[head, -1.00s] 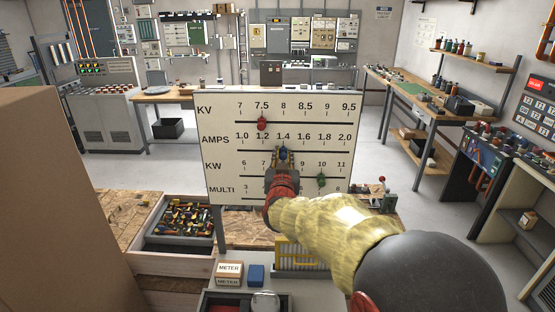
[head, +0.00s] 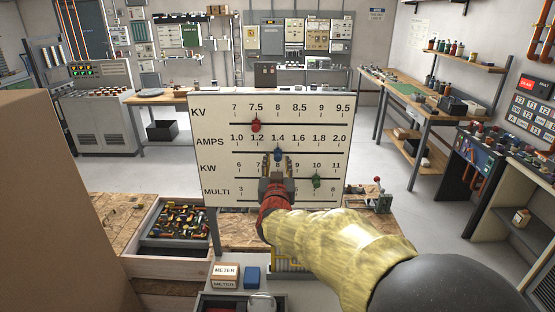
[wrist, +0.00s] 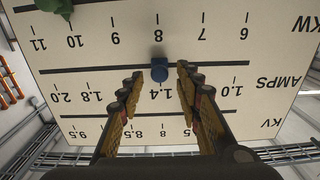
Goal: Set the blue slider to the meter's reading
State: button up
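The blue slider (head: 278,154) sits on the AMPS line of the white scale board (head: 215,125), just below the 1.4 mark. In the upside-down wrist view the blue slider (wrist: 159,71) stands at 1.4. My gripper (head: 276,162) is at the board. In the wrist view its two fingers (wrist: 160,77) are apart, one on each side of the slider, with a gap showing on both sides. A small block labelled METER (head: 226,270) lies below the board. I cannot make out a meter reading.
The red slider (head: 256,126) is at 7.5 on the KV line. The green slider (head: 316,181) is near 10 on the KW line, right of my gripper. A drawer of parts (head: 180,221) is at the lower left, beside a large brown panel (head: 50,200).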

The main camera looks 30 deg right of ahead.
jog(key=v, duration=0.8)
jog(key=shift+s+a, duration=0.25)
jog(key=s+a+f+n+g+y, duration=0.35)
jog(key=a+f+y, duration=0.55)
jog(key=a+f, duration=0.45)
jog(key=s+a+r+n+g, duration=0.1)
jog(key=s+a+r+g, duration=0.1)
jog(key=s, duration=0.9)
jog(key=s+a+r+n+g+y, duration=0.1)
jog(key=s+a+n+g, duration=0.1)
jog(key=s, duration=0.8)
jog(key=shift+s+a+r+g, duration=0.35)
jog(key=shift+a+g, duration=0.2)
jog(key=shift+g, duration=0.4)
